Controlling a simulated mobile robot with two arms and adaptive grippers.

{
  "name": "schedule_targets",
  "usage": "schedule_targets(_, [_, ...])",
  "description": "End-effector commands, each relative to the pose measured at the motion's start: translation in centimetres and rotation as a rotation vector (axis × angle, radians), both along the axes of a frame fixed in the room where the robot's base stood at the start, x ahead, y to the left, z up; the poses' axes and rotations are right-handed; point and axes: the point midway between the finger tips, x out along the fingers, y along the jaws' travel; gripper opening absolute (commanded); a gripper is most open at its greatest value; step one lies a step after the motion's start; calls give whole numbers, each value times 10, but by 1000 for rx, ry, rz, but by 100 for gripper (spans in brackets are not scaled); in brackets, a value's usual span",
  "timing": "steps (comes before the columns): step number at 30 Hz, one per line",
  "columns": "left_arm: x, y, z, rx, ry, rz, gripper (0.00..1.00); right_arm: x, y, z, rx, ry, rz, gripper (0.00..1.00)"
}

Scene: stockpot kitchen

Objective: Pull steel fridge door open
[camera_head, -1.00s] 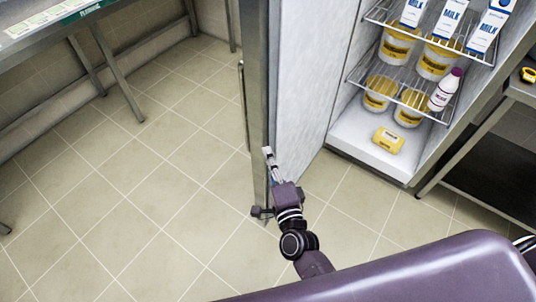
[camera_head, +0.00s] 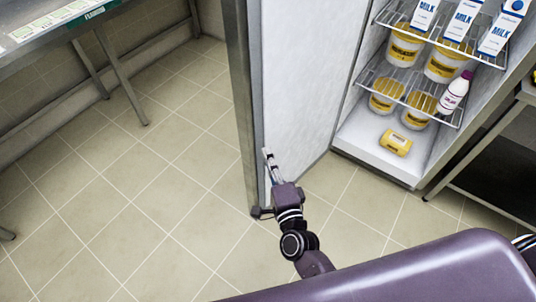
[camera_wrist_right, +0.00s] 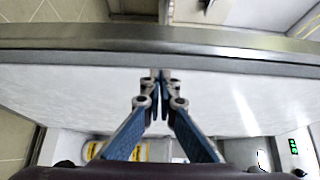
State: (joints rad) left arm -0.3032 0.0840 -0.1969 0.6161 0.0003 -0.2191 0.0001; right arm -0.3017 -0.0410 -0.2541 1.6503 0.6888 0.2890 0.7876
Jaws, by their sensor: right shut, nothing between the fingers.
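The steel fridge door (camera_head: 243,120) stands open in the head view, swung out to the left of the fridge interior (camera_head: 372,140). Its pale inner panel (camera_head: 300,95) faces right. My right gripper (camera_head: 268,155) is at the inner side of the door, near its free edge. In the right wrist view the gripper fingers (camera_wrist_right: 161,78) are shut together with nothing between them, and their tips meet in front of the inner panel (camera_wrist_right: 60,85), close to the steel edge (camera_wrist_right: 90,37). Whether the tips touch the panel I cannot tell. The door handle is hidden in the head view. My left gripper is out of view.
Wire shelves (camera_head: 410,95) inside the fridge hold milk cartons, yellow-labelled tubs and a bottle (camera_head: 455,92). A yellow pack (camera_head: 395,143) lies on the fridge floor. A steel table (camera_head: 50,38) stands at left, a dark shelf unit (camera_head: 490,170) at right. Tiled floor (camera_head: 140,200) left of the door is clear.

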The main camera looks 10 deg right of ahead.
Motion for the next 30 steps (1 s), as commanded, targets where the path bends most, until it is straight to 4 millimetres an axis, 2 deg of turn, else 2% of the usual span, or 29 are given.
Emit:
schedule_targets(5, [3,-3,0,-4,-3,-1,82,-26,-1,-2,0,5,2,0])
schedule_targets(12, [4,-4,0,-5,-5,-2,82,-78,-4,-2,-1,5,2,0])
schedule_targets(18, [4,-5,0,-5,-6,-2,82,-107,-5,-1,0,3,2,0])
schedule_targets(22, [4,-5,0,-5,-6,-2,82,-115,-6,-1,0,1,1,0])
schedule_targets(28, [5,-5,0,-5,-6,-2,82,-117,-6,-1,-1,2,1,0])
schedule_targets(30, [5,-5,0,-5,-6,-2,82,-117,-4,-8,-23,14,9,0])
